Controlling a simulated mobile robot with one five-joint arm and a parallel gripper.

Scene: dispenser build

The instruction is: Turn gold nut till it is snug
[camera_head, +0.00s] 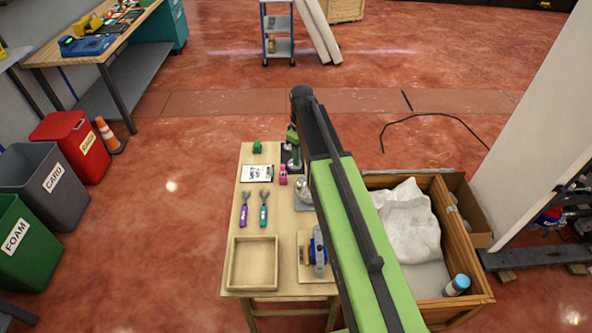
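I cannot make out the gold nut in the head view; it is too small or hidden behind my arm. My green and black arm reaches over the right side of a light wooden table (232,240). What seems to be my gripper (294,157) is a small dark shape over a black plate at the table's far right, partly hidden by my arm. Its fingers cannot be told apart, nor whether it touches anything. A metallic fitting (304,196) stands near the table's right edge, partly behind my arm. A blue clamp-like device (318,251) sits on a wooden board nearer me.
Purple (244,212) and teal (264,212) wrenches lie behind an empty wooden tray (232,265). A labelled card (257,173), a green item (257,147) and a pink item (283,175) lie farther back. A wooden crate (462,255) with white sacks stands close on the right.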

